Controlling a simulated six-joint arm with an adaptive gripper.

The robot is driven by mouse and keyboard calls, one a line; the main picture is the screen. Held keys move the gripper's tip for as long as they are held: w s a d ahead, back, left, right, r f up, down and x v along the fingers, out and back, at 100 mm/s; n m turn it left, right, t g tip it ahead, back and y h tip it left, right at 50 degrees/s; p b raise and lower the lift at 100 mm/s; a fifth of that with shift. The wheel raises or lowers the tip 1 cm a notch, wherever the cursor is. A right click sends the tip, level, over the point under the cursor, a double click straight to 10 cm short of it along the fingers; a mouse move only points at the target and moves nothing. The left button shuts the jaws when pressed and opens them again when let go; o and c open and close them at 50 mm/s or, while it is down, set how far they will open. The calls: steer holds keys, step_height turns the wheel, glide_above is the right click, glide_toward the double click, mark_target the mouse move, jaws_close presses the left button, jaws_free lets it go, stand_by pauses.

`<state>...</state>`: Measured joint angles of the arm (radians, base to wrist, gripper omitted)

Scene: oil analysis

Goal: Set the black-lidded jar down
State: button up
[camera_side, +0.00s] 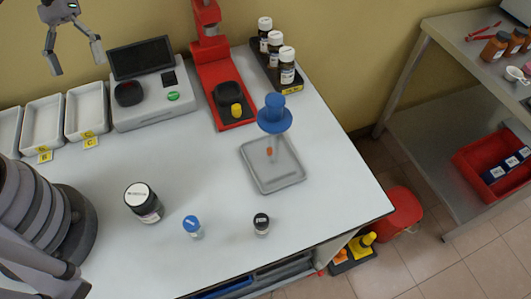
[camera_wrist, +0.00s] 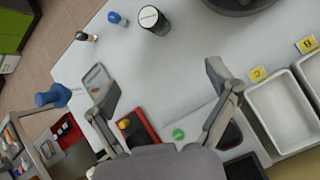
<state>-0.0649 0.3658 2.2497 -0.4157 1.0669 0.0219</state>
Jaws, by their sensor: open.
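A large dark jar (camera_side: 146,208) with a black lid and a white label on its top stands upright on the white table, left of centre in the side view. It also shows at the top of the wrist view (camera_wrist: 157,24). A small black-lidded bottle (camera_side: 261,224) stands upright near the table's front edge, and a blue-capped bottle (camera_side: 193,227) stands between the two. My gripper (camera_side: 76,63) is open and empty, high up at the top left of the side view. Its spread fingers show in the wrist view (camera_wrist: 157,72), apart from every jar.
A grey tray (camera_side: 282,183) lies under a blue-topped tool (camera_side: 274,114). A red device (camera_side: 226,92), a rack of dark bottles (camera_side: 256,62), a grey instrument (camera_side: 152,107) and white bins (camera_side: 87,110) line the back. The table's middle is clear.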

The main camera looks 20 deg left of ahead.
mark_target(135, 184)
steer(key=s+d+f+n+g+h, duration=0.1)
steer(key=s+d+f, duration=0.1)
steer(key=f, duration=0.4)
steer(key=s+d+f+n+g+h, duration=0.2)
steer(key=d+f, duration=0.1)
steer(key=f, duration=0.2)
steer(key=s+d+f+n+g+h, duration=0.1)
steer(key=s+d+f+n+h, duration=0.1)
steer(key=f, duration=0.4)
steer(key=shift+s+d+f+g, duration=0.2)
steer(key=shift+d+f+g, duration=0.1)
steer(key=shift+d, duration=0.2)
steer(key=x, duration=0.5)
steer(key=shift+s+d+f, duration=0.15)
steer(key=shift+d+f, duration=0.05)
steer(key=shift+f, duration=0.15)
steer(key=c, duration=1.3)
steer(key=shift+c, duration=0.2)
steer(key=shift+r, duration=0.15)
